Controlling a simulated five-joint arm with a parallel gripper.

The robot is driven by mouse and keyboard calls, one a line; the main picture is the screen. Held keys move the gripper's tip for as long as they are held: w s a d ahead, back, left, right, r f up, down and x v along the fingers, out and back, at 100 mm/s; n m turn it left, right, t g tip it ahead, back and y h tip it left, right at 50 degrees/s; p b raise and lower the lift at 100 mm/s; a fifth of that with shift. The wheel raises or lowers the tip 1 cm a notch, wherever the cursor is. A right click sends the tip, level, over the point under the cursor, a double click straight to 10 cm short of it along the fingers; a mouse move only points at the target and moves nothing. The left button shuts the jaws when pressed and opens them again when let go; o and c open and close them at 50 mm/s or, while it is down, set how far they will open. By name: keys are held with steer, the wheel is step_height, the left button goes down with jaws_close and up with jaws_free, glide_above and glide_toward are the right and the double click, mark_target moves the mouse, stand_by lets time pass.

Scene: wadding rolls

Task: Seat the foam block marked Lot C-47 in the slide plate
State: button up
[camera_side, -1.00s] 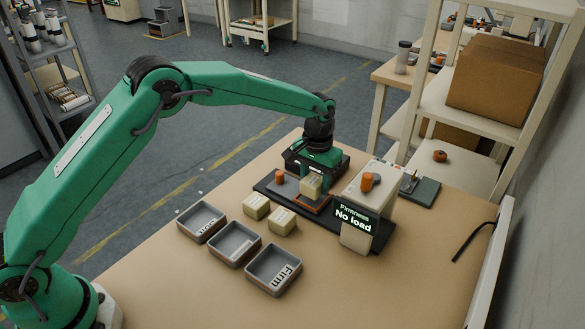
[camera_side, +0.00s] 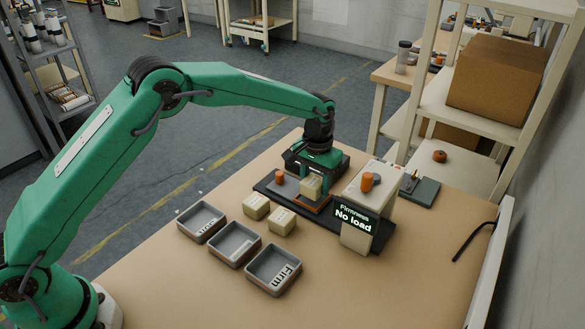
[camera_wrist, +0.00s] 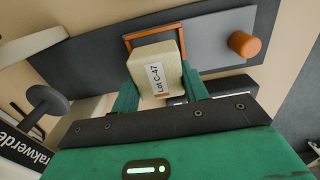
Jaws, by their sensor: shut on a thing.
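The foam block marked Lot C-47 (camera_wrist: 157,70) is a pale cream block with a white label, seen between my fingers in the wrist view. In the side view the block (camera_side: 312,186) is at the orange-framed slide plate (camera_side: 322,207). My gripper (camera_side: 315,184) is shut on the block. In the wrist view my gripper (camera_wrist: 160,88) has one green finger on each side of it. The orange frame of the slide plate (camera_wrist: 128,42) shows around the block's far end. I cannot tell whether the block's underside touches the plate.
The firmness tester (camera_side: 362,210) reads "No load" and stands right of the block. An orange knob (camera_side: 278,177) is on the left of its dark base. Two other foam blocks (camera_side: 256,206) (camera_side: 282,221) lie in front. Three grey trays (camera_side: 273,268) stand nearer, one labelled "Firm".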

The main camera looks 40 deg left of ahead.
steer(key=shift+f, duration=0.8)
stand_by(0.7)
steer(key=o, duration=1.5)
steer(key=shift+r, duration=0.1)
steer(key=shift+r, duration=3.9)
